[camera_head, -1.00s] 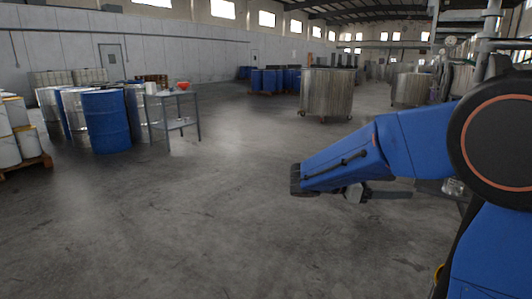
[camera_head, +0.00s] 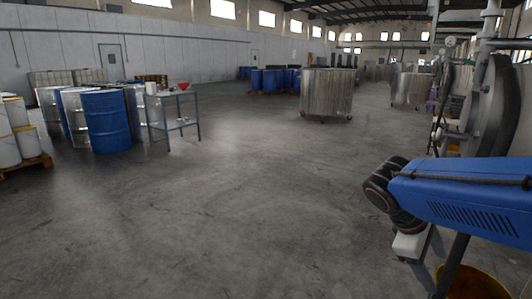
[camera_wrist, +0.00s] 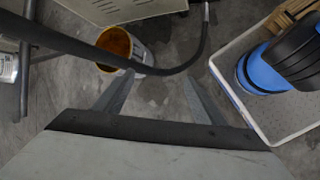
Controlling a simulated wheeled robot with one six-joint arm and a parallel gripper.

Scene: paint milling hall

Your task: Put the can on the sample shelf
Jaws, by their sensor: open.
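My gripper (camera_wrist: 159,76) shows in the wrist view with its two grey fingers apart and nothing between them. An open pail with an orange-brown inside (camera_wrist: 121,46) stands on the floor just beyond the left fingertip. Part of a silver-grey can-like cylinder (camera_wrist: 8,66) is cut off by the left edge of the wrist view; I cannot tell if it is the task's can. I cannot identify the sample shelf with certainty.
A dark hose (camera_wrist: 205,35) crosses the wrist view near the pail. The pail's yellow-orange rim (camera_head: 472,283) shows at the lower right of the head view, by machinery. A metal table (camera_head: 175,123) with a red funnel stands near blue drums (camera_head: 106,122). The middle floor is clear.

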